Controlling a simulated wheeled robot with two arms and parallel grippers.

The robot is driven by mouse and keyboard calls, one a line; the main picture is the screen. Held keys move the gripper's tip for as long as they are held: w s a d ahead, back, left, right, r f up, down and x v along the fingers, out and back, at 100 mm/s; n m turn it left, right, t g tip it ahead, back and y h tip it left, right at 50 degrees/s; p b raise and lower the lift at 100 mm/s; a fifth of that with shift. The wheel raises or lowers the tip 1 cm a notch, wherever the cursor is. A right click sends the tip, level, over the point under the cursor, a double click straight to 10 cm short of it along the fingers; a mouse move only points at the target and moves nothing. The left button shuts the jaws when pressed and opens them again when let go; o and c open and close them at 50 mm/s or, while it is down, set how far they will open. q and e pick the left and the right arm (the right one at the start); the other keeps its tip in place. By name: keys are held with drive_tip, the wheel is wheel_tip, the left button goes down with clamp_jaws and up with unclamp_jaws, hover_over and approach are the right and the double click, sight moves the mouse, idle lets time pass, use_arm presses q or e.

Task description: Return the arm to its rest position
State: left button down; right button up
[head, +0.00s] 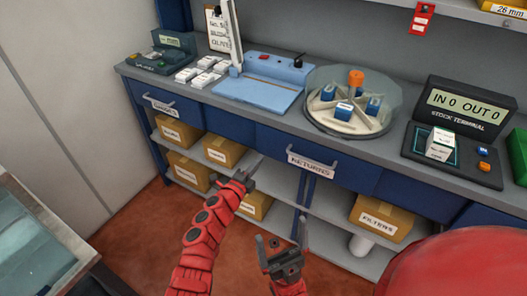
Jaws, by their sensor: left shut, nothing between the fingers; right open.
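My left arm is red and reaches up from the lower left. Its dark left gripper (252,172) is shut and empty, in front of the counter's lower shelves and below the drawer fronts. My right gripper (282,243) is lower and further right, open and empty, with its fingers pointing up. Both grippers appear apart from the counter and hold nothing. Most of the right arm is out of the picture.
A counter carries a blue press (254,92), a round clear carousel (345,122), a stock terminal (457,140) and several white boxes (197,77). Cardboard boxes (381,219) fill shelves below. A glass-topped table (30,240) stands at left.

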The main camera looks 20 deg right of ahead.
use_arm(q)
drive_tip(key=p+v, duration=0.1)
drive_tip(key=v, duration=0.5)
drive_tip(key=shift+s+a, duration=0.25)
drive_tip(key=shift+s, duration=0.1)
